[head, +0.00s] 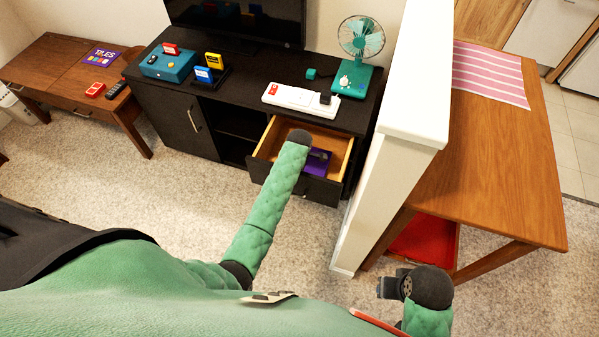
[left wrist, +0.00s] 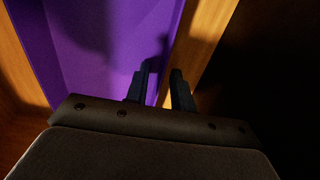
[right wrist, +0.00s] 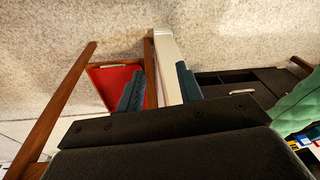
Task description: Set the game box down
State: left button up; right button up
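The purple game box (head: 318,162) is inside the open drawer (head: 337,138) of the black cabinet, partly hidden by my left arm. In the left wrist view its broad purple face (left wrist: 100,45) fills much of the drawer beside the wooden wall (left wrist: 198,45). My left gripper (left wrist: 160,90) reaches into the drawer, with its fingers part way apart on either side of the box's edge; the contact is in shadow. In the head view the fingers are hidden. My right gripper (right wrist: 160,90) is open and empty, away from the drawer.
The cabinet top holds a white power strip (head: 298,98), a green fan (head: 358,60) and a teal box (head: 168,65). A white partition (head: 410,90) stands right of the drawer, with a wooden table (head: 500,150) beyond. A purple tiles item (head: 101,56) lies on the left table.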

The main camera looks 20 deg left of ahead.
pick_arm(q)
notch_tip(320, 180, up, 12)
jog(key=shift+b, duration=0.4)
jog(key=shift+r, duration=0.1)
dwell(0.5)
